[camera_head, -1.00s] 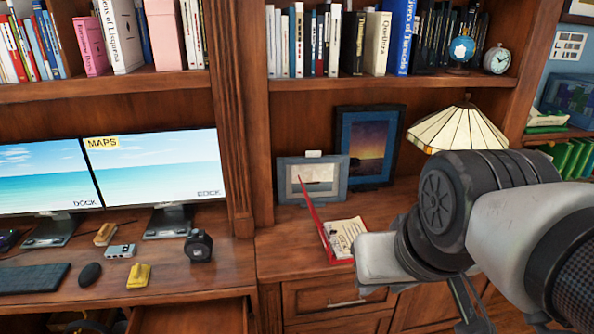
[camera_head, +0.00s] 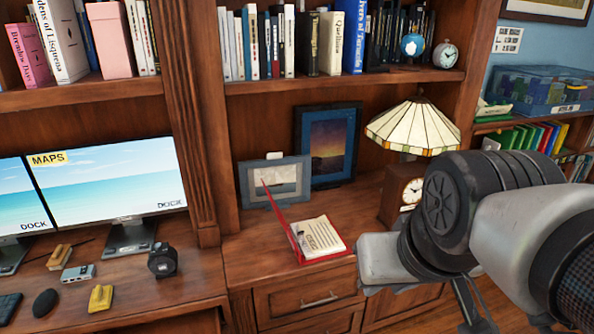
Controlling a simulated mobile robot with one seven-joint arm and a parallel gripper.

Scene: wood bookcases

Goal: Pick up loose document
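A printed sheet (camera_head: 322,236) lies in an open red folder (camera_head: 285,232) on the wood cabinet top, below the framed pictures. The folder's cover stands up at its left side. I cannot tell whether this sheet is the loose document. The pale end of my arm with my gripper (camera_head: 380,262) is to the right of the folder and nearer to me, apart from it in the picture. The fingers are not clearly seen, so their opening is hidden.
Two framed pictures (camera_head: 326,143), a stained-glass lamp (camera_head: 412,127) and a wooden clock (camera_head: 404,194) stand behind. Monitors (camera_head: 110,190) and small desk items are on the left desk. An upper bookshelf (camera_head: 300,84) overhangs the cabinet. Drawers (camera_head: 310,300) are below the folder.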

